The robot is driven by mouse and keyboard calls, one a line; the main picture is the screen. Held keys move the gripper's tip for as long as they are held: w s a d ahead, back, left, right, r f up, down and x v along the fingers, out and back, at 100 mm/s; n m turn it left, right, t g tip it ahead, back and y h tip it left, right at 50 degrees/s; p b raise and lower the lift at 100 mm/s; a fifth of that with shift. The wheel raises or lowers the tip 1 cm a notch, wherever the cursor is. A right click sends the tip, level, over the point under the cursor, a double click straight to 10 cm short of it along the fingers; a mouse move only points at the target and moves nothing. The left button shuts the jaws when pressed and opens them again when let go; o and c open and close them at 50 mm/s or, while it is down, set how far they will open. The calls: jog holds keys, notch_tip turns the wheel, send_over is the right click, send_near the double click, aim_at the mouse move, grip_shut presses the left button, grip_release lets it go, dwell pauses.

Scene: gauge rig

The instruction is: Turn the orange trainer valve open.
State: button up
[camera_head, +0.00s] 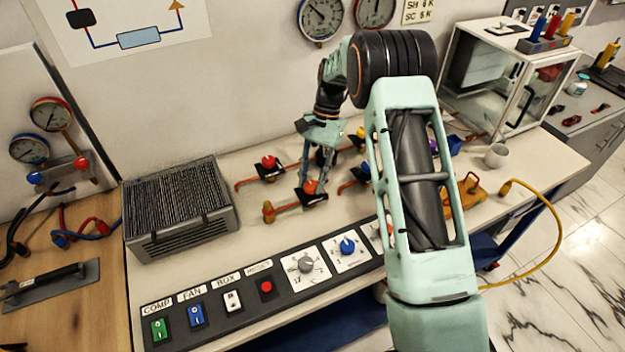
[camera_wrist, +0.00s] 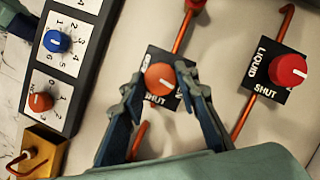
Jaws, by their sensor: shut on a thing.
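The orange trainer valve (camera_head: 311,186) is a round knob on a black plate, set on a copper-coloured pipe on the bench. The orange knob (camera_wrist: 160,79) also shows in the wrist view. Its plate (camera_wrist: 155,98) reads SHUT, with other lettering partly covered. My gripper (camera_head: 315,180) reaches down over the valve from above. In the wrist view my gripper (camera_wrist: 160,84) has one fingertip on each side of the orange knob, shut on it.
A red valve (camera_wrist: 288,70) marked LIQUID and SHUT stands beside it, and also in the head view (camera_head: 268,163). A blue valve (camera_head: 365,168) is close by on the right. A switch panel (camera_head: 270,285) runs along the front edge; a finned grey unit (camera_head: 180,205) stands left.

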jog(key=shift+n+h, duration=0.3)
jog(key=shift+n, duration=0.5)
jog(key=o, duration=1.1)
jog(key=shift+o, duration=0.2)
jog(key=v, duration=1.2)
jog(key=shift+w+a+r, duration=0.1)
jog(key=shift+w+a, duration=0.05)
